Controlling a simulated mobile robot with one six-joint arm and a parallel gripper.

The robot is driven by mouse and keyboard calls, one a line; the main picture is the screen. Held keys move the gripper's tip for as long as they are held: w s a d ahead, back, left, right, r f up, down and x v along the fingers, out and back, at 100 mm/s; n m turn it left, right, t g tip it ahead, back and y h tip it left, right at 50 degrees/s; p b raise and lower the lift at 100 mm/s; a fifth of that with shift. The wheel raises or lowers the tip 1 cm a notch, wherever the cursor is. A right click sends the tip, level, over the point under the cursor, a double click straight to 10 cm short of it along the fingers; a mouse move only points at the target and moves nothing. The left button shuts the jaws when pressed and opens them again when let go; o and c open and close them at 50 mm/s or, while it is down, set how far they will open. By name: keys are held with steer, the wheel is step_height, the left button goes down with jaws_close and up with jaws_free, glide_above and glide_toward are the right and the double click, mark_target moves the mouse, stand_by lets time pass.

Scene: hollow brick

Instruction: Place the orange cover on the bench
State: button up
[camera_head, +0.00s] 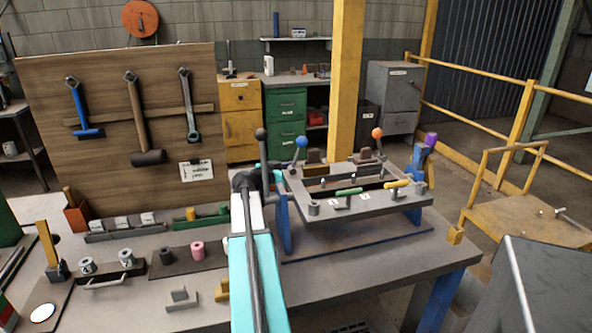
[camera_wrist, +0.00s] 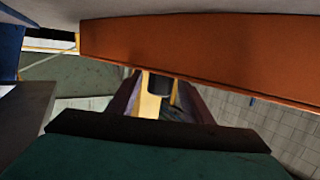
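A broad orange panel (camera_wrist: 200,55), which looks like the orange cover, spans the top of the wrist view close to the camera, under a pale grey surface. I cannot pick it out in the head view. The grey bench (camera_head: 350,268) carries a raised fixture with levers (camera_head: 365,203). My turquoise arm reaches forward over the bench, and its dark front end, my gripper (camera_head: 244,182), is beside the fixture's left side. Its fingers are not clear in the head view. The wrist view shows dark parts around a narrow gap, and I cannot tell whether the gripper touches the panel.
A wooden tool board (camera_head: 105,130) stands at the bench's back left. Small cylinders and blocks lie along the bench's left part. A yellow post (camera_head: 346,80) rises behind the fixture. A grey box (camera_head: 545,285) is at the lower right. The bench's front right strip is clear.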

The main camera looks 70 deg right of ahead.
steer(key=shift+r, duration=0.1)
steer(key=b+v, duration=0.1)
steer(key=v, duration=1.1)
steer(key=shift+b, duration=0.3)
stand_by(0.6)
